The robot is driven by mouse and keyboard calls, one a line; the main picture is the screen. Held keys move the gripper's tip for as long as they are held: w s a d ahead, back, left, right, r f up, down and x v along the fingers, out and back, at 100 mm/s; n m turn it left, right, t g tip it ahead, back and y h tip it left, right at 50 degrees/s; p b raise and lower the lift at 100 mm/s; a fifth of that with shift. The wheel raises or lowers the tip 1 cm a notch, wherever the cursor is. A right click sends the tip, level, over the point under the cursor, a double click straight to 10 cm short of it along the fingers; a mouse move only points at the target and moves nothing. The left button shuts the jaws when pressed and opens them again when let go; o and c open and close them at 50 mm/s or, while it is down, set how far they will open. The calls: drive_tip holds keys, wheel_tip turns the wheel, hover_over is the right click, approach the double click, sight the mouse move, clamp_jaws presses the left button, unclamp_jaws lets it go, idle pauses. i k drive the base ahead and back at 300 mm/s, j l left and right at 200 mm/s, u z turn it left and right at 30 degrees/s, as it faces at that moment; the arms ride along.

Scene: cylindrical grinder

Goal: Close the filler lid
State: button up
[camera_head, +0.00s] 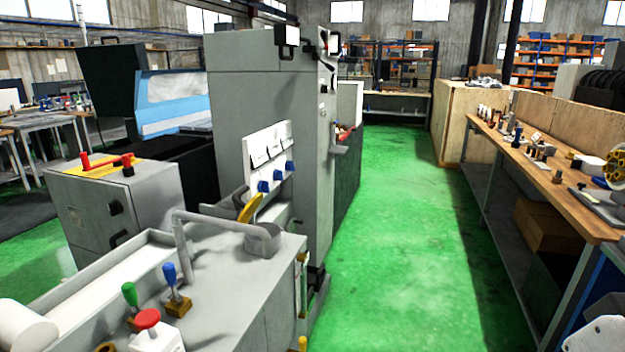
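No part in the camera_head view can be picked out with certainty as the filler lid. The grey grinding machine (262,100) stands at the centre left. A small yellow curved piece (250,208) stands tilted on it, behind a bent grey pipe (205,214); I cannot tell whether it is the lid. A grey cabinet (130,215) at the left has a yellow top panel (92,168) with red knobs. My gripper is not in view. A white rounded part at the bottom right corner may be my arm.
Green and blue levers and a red button (147,318) stand on the machine's near end. A wooden workbench (545,175) with tools and parts runs along the right. The green floor aisle (395,240) between machine and bench is clear. Shelves stand at the back.

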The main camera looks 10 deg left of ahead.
sight(248, 210)
drive_tip(key=i+l+u, duration=0.3)
drive_tip(key=i+u, duration=0.2)
drive_tip(key=i, duration=0.2)
drive_tip(key=i+l+u, duration=0.95)
drive_tip(key=i+l, duration=0.15)
drive_tip(key=l, duration=0.2)
drive_tip(key=i+l+u, duration=0.45)
drive_tip(key=l, duration=0.45)
drive_tip(key=k+j, duration=0.05)
drive_tip(key=k, duration=0.05)
